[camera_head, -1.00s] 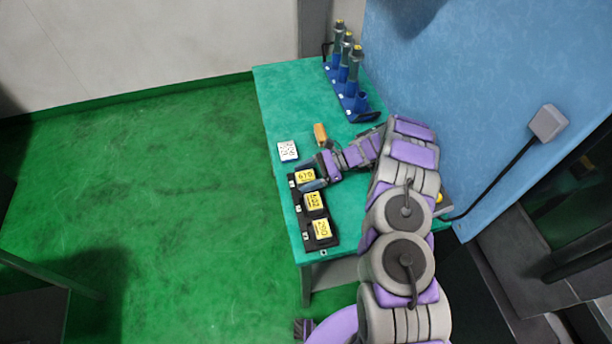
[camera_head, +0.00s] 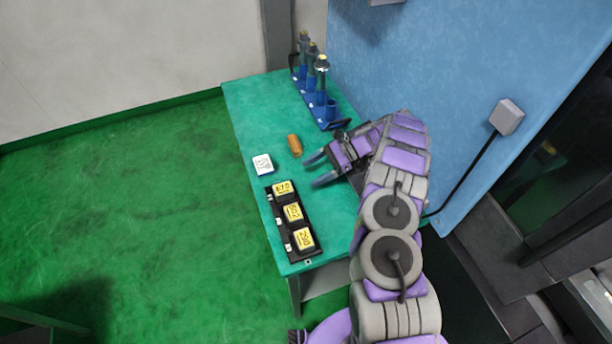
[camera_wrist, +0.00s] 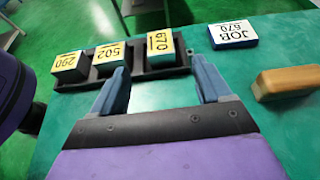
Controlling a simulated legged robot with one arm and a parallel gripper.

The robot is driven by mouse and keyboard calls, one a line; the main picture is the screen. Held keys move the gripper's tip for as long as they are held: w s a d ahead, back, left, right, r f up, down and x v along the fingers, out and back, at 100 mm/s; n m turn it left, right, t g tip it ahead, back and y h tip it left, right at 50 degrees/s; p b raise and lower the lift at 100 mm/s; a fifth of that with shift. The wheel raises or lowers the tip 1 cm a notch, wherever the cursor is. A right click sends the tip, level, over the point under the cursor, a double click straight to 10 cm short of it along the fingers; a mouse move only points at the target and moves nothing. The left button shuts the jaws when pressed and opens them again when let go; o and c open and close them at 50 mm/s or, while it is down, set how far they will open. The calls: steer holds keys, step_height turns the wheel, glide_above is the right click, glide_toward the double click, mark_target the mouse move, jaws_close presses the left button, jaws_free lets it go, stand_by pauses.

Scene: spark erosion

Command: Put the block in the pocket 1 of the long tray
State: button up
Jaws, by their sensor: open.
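The long black tray (camera_head: 312,256) lies along the near left edge of the green table. It holds three blocks with yellow numbered tops, one in each pocket. The 670 block (camera_wrist: 161,47) is at the tray's end by the white card, the 502 block (camera_wrist: 109,54) is in the middle, and the 290 block (camera_wrist: 70,63) is at the other end. My gripper (camera_head: 313,169) is open and empty, to the right of the 670 block and apart from it. In the wrist view, the open fingers (camera_wrist: 160,80) point toward the tray. The pocket floors are hidden by the blocks.
A blue rack (camera_head: 326,112) with upright holders stands at the table's back, by a blue panel (camera_head: 440,80). Table right of the tray is clear.

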steer(key=shift+d+r, duration=0.1)
steer(key=shift+d, duration=0.15)
steer(key=shift+a+r, duration=0.2)
steer(key=shift+r, duration=0.2)
steer(key=s+a+r+n+g+h, duration=0.1)
steer(key=s+a+r+n+h, duration=0.25)
steer(key=s+r, duration=0.6)
steer(key=s+a+r+n+h, duration=0.2)
steer(key=s+r+n, duration=0.4)
steer(key=r, duration=0.6)
steer(key=s+d+r+n+t+h, duration=0.1)
steer(key=s+d+h, duration=0.1)
steer(key=s, duration=0.7)
steer(key=s+d+r+n+t+h, duration=0.1)
steer(key=s+d+n+h, duration=0.1)
steer(key=s+d, duration=0.3)
steer(key=s+d+r+n+t+h, duration=0.1)
steer(key=s+d+n+h, duration=0.1)
steer(key=s, duration=1.1)
steer(key=shift+s+d+r+h, duration=0.2)
steer(key=shift+d+h, duration=0.55)
steer(key=shift+d, duration=0.5)
steer(key=shift+f, duration=0.15)
